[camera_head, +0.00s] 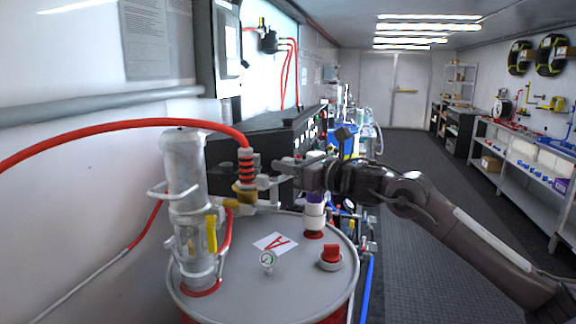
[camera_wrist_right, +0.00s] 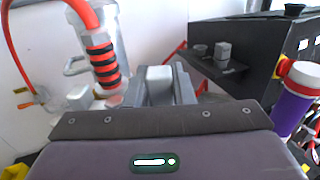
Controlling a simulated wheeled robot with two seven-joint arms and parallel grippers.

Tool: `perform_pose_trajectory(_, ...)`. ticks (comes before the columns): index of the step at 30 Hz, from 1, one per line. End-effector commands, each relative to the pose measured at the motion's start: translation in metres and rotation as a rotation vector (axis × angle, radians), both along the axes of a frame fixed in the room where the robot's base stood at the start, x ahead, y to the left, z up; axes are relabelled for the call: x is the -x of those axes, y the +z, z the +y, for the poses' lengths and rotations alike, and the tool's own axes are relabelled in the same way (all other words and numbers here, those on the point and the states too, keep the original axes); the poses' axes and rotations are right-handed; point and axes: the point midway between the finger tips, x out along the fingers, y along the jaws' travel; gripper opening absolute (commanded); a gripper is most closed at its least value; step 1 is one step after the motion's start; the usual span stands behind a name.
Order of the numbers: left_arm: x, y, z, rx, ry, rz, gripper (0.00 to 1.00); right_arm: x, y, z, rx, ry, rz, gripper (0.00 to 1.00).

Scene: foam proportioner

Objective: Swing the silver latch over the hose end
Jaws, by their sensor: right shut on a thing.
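The hose end (camera_head: 246,168), banded black and orange-red, stands upright on a brass-coloured fitting (camera_head: 244,194) beside the clear-and-white pump on the drum. It also shows in the right wrist view (camera_wrist_right: 103,62), left of the fingers. My right gripper (camera_head: 280,168) reaches in from the right, just beside the hose end. Its fingers, seen in the right wrist view (camera_wrist_right: 162,86), are shut on a small pale piece, which I take to be the silver latch (camera_head: 264,182). The latch is mostly hidden by the fingers. My left gripper is not in view.
The red hose (camera_head: 120,124) arches to the left. A black cabinet (camera_head: 270,145) stands behind. The floor aisle at right is clear.

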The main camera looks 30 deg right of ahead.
Motion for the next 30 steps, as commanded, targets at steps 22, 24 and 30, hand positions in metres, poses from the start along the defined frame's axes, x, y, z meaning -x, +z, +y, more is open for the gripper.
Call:
perform_pose_trajectory(22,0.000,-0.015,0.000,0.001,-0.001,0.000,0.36,0.021,0.004,0.000,-0.002,-0.407,-0.006,0.00)
perform_pose_trajectory(24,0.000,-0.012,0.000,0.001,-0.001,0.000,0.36,0.024,0.004,0.001,-0.005,-0.473,-0.005,0.00)
perform_pose_trajectory(30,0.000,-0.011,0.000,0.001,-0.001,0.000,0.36,0.033,0.002,0.004,-0.007,-0.661,-0.004,0.00)
